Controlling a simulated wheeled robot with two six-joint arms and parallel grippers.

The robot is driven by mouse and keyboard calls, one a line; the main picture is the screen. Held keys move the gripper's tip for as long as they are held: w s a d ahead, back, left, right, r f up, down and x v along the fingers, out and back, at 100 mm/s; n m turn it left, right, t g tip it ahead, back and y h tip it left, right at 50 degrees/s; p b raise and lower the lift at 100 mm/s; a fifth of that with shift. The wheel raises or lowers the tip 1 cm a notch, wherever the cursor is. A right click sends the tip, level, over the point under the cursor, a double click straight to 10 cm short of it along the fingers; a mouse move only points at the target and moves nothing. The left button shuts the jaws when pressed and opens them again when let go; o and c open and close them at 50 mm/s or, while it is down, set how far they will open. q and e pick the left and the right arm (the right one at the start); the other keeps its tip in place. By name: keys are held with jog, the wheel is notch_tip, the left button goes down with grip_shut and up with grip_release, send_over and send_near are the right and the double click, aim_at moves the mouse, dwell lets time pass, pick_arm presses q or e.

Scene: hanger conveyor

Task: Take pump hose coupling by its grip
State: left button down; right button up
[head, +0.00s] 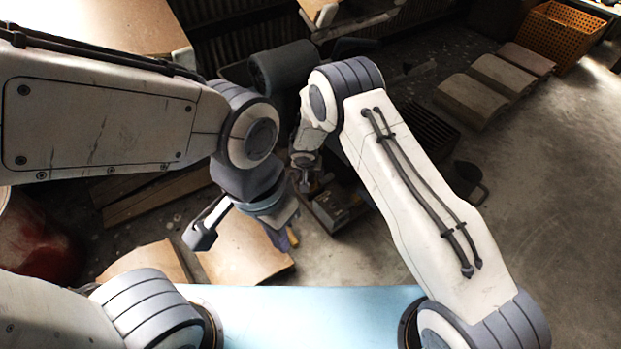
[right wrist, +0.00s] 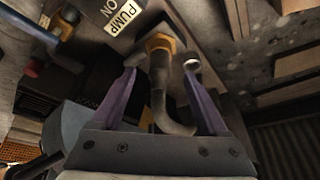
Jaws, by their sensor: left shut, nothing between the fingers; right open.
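In the right wrist view a dark grey hose (right wrist: 158,98) runs up to a coupling with a yellow-orange collar (right wrist: 160,43), beside a white label (right wrist: 122,15) reading PUMP ON. My right gripper (right wrist: 160,76) is open, its two purple fingers on either side of the hose. The collar lies just beyond the fingertips. I see no clear contact between fingers and hose. The hose bends right at its lower end, near the right finger. In the head view my right gripper (head: 310,184) is small and partly hidden by its arm. My left gripper (head: 287,240) is shut and empty, lower down.
A light blue surface (head: 320,305) lies at the front. Brown slabs (head: 235,252) lie on the floor below my left gripper, and more (head: 490,80) lie at upper right beside an orange crate (head: 555,42).

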aim_at(311, 175)
jog(key=b+x, duration=0.1)
jog(key=x, duration=0.1)
jog(key=b+x, duration=0.1)
jog(key=x, duration=0.2)
jog(key=shift+w+d, duration=0.1)
jog(key=shift+w, duration=0.3)
grip_shut()
